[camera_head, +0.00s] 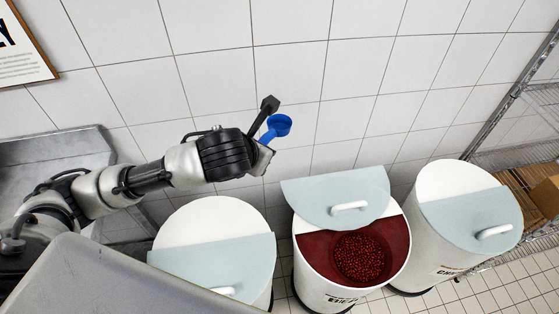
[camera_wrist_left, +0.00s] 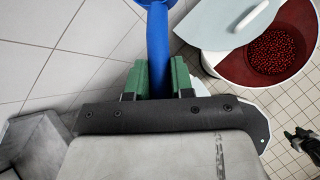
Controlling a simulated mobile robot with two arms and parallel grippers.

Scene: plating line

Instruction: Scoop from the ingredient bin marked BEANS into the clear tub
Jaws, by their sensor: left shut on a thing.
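My left gripper (camera_head: 264,146) is shut on the handle of a blue scoop (camera_head: 278,125). In the left wrist view the handle (camera_wrist_left: 158,45) stands between the green finger pads; the scoop's bowl is mostly cut off at the top edge. The gripper is up near the wall, left of and above the middle white bin (camera_head: 320,289). That bin's pale lid (camera_head: 330,190) is half open over red beans (camera_head: 360,257). The printing on its label is too small to read surely. No clear tub shows. A dark claw-like part (camera_wrist_left: 303,143), perhaps my right gripper, shows at the right edge.
A closed white bin (camera_head: 210,217) stands left of the middle bin and another (camera_head: 455,180) stands to its right. A wire shelf (camera_head: 515,155) with a cardboard box (camera_head: 528,190) is at the far right. The tiled wall (camera_head: 340,65) closes the back.

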